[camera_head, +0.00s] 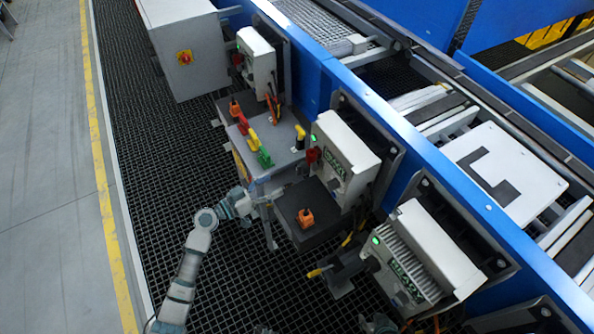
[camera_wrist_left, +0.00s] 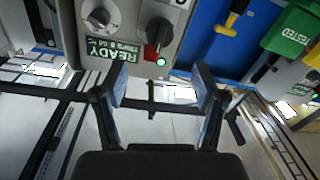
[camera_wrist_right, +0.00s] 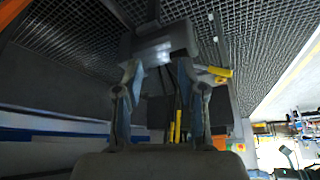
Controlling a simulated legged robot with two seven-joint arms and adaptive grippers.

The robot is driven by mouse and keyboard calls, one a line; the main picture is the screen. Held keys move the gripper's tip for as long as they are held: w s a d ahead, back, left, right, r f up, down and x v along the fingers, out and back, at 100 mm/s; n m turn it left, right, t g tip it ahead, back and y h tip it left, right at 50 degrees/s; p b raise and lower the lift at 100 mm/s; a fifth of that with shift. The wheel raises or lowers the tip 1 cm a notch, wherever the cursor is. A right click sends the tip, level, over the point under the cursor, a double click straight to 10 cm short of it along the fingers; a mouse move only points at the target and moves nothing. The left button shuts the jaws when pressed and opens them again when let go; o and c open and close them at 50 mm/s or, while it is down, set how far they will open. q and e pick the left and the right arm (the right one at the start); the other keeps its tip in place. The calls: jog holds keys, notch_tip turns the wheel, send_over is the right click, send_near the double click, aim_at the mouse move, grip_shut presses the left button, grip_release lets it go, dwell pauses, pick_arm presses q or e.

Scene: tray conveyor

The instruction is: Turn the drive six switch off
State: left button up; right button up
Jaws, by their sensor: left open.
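A drive box with a green READY display (camera_wrist_left: 105,50) fills the top of the left wrist view. It has a grey round knob (camera_wrist_left: 98,18) and a dark rotary switch (camera_wrist_left: 158,35) with a red part beside a lit green lamp. The number on its label is cut off. In the head view, white drive boxes (camera_head: 346,150) (camera_head: 425,255) (camera_head: 257,55) line the blue conveyor side; their numbers are unreadable. My left gripper (camera_wrist_left: 155,90) is open and empty, just below the switch, apart from it. My right gripper (camera_wrist_right: 157,90) is open, with nothing visibly held.
A grey stand (camera_head: 275,140) holds red, yellow and green handled items. A dark box with an orange block (camera_head: 306,218) is beside it. A grey cabinet (camera_head: 190,55) stands behind. The mesh walkway (camera_head: 150,150) is clear on the left. A tray (camera_head: 505,175) is on the conveyor.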

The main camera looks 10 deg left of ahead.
aim_at(297, 172)
pick_arm(q)
jog(key=x, duration=1)
jog(key=shift+f, duration=0.1)
jog(key=c, duration=1.2)
